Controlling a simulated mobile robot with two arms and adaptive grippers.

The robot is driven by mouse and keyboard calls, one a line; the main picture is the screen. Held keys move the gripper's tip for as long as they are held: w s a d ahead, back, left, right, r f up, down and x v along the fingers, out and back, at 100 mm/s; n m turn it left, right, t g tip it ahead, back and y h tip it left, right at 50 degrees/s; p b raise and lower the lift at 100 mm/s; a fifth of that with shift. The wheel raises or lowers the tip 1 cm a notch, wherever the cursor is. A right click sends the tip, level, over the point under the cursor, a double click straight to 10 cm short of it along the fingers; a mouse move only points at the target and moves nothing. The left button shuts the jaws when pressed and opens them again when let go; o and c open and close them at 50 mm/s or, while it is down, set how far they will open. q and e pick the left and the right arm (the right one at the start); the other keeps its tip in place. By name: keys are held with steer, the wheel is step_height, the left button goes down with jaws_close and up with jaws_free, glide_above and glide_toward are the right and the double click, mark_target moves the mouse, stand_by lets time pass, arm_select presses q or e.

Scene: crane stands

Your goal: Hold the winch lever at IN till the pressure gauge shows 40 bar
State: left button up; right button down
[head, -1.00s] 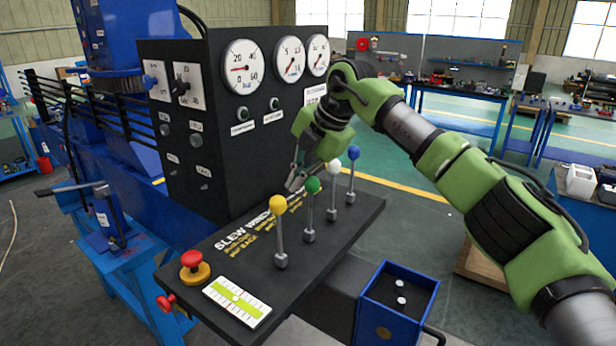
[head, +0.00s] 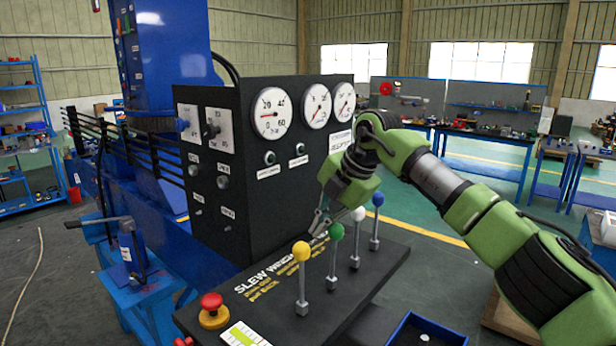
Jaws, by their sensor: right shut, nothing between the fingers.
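Several levers with coloured knobs stand on the black console (head: 262,318): yellow (head: 301,251), green (head: 336,231), white (head: 357,214) and blue (head: 378,199). All look nearly upright. The printed words begin "SLEW WINCH"; the rest is partly hidden, and the green lever is second in the row. My right gripper (head: 319,222) is shut and empty, just left of and behind the green knob; I cannot tell whether it touches. The 0–60 pressure gauge (head: 272,112) has a red needle pointing left, between 0 and 20. My left gripper is out of view.
Two more gauges (head: 317,106) sit on the black cabinet behind the levers. A blue bin (head: 400,331) stands at the front right edge.

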stand_by(0.4)
step_height(320, 180, up, 10)
steer(key=w+a+p, duration=0.1)
steer(key=a+p, duration=0.1)
steer(key=p, duration=0.4)
steer(key=shift+w, duration=0.35)
stand_by(0.7)
steer(key=shift+w+d+r, duration=0.1)
